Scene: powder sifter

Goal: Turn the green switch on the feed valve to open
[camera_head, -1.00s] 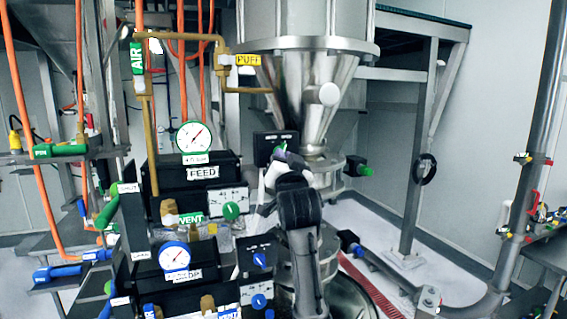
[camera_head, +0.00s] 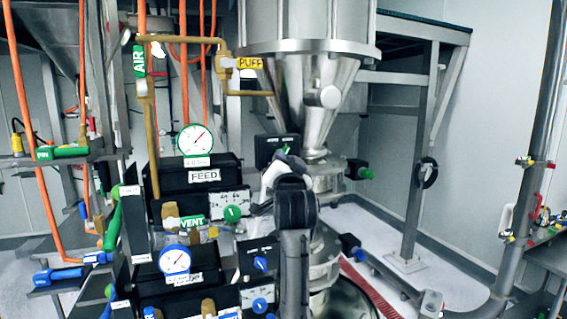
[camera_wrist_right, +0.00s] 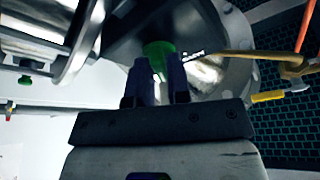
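The feed valve's black switch box (camera_head: 269,146) stands left of the steel cone's lower end in the head view. My right gripper (camera_head: 282,157) is right at the box's face and hides the switch there. In the right wrist view the green switch (camera_wrist_right: 159,52) is straight ahead, at the tips of my right gripper (camera_wrist_right: 159,76). The two dark fingers are a little apart, one on each side of the switch's lower part. I cannot tell whether they press on it. My left gripper is not in view.
The FEED panel (camera_head: 203,176) with its gauge (camera_head: 195,139) and green knob (camera_head: 232,213) stands left of my right arm. A second box with a blue knob (camera_head: 260,263) sits below. The brass PUFF pipe (camera_head: 223,66) and steel cone (camera_head: 313,105) are above.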

